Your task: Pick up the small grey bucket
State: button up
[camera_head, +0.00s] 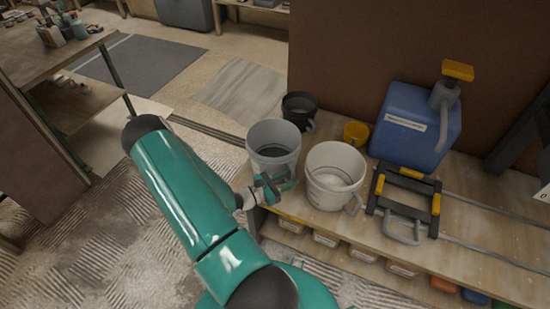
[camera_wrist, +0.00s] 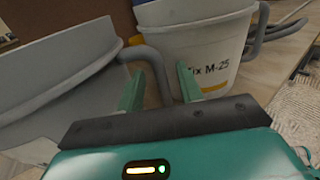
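The small grey bucket (camera_head: 262,137) stands on the wooden bench, left of a larger white bucket. In the wrist view the grey bucket (camera_wrist: 50,85) fills the left side, and its curved grey handle (camera_wrist: 152,60) reaches down toward my fingers. My gripper (camera_head: 279,181) is at the front right of the grey bucket in the head view. In the wrist view my gripper (camera_wrist: 160,78) is open, with one green finger on each side of the handle. Whether either finger touches the handle cannot be told.
The white bucket (camera_head: 322,186) stands close on the right; its printed side (camera_wrist: 205,40) is just beyond my right finger. A black bucket (camera_head: 299,108) and a yellow cup (camera_head: 356,133) are behind. A blue canister (camera_head: 412,130) and a black-and-yellow frame (camera_head: 404,177) stand farther right.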

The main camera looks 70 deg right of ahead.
jog(key=shift+x, duration=1.4)
grip_shut()
jog(key=shift+r, duration=0.1)
